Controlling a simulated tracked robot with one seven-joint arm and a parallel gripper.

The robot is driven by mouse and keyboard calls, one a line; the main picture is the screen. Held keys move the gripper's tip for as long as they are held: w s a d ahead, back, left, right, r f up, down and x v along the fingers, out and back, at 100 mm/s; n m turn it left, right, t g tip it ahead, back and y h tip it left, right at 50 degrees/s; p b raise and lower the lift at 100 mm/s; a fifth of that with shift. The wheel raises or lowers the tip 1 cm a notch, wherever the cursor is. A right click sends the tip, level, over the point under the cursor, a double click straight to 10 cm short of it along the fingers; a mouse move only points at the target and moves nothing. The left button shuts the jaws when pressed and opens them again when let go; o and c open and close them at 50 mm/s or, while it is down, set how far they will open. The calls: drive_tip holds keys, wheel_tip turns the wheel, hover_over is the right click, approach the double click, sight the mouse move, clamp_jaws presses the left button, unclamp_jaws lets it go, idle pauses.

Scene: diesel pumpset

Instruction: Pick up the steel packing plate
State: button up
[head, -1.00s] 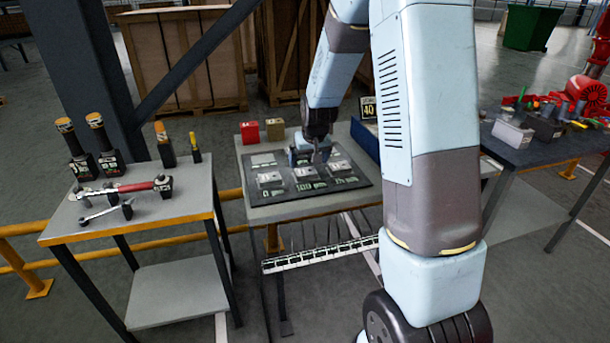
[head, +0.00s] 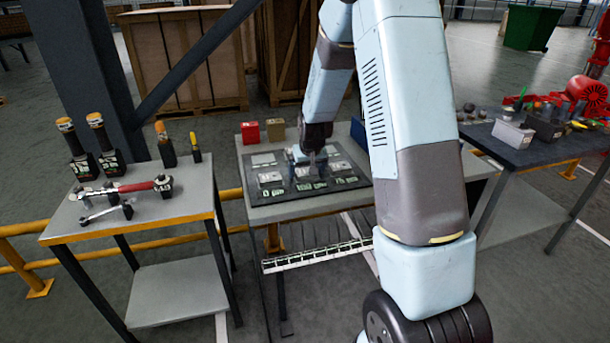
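A dark mat (head: 285,199) on the middle table bears several small light-grey plates with labels. One plate (head: 270,178) lies at its left and another (head: 343,167) at its right. Which of them is the steel packing plate is too small to tell. My gripper (head: 307,170) points down over the middle of the mat, close to the middle plate, which it partly hides. Whether its fingers touch anything, or are open or shut, cannot be made out.
A red box (head: 250,132) and a tan box (head: 275,129) stand at the middle table's back edge. My arm hides part of the middle table's right side. A dark table (head: 540,150) with bins stands at the right.

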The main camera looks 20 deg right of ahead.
sight(305, 169)
drive_tip(key=c, duration=1.2)
drive_tip(key=shift+r, duration=0.5)
wheel_tip(305, 169, up, 3)
drive_tip(key=shift+f, duration=0.2)
drive_tip(key=shift+s+d+r, duration=0.6)
drive_tip(key=shift+s+r, duration=0.95)
drive_tip(key=shift+s, duration=0.7)
drive_tip(key=shift+s+d+r, duration=0.55)
drive_tip(key=shift+s+r, duration=1.05)
drive_tip(key=shift+s, duration=0.65)
drive_tip(key=shift+s+d+r, duration=0.6)
drive_tip(key=shift+s+r, duration=0.95)
drive_tip(key=shift+s, duration=0.7)
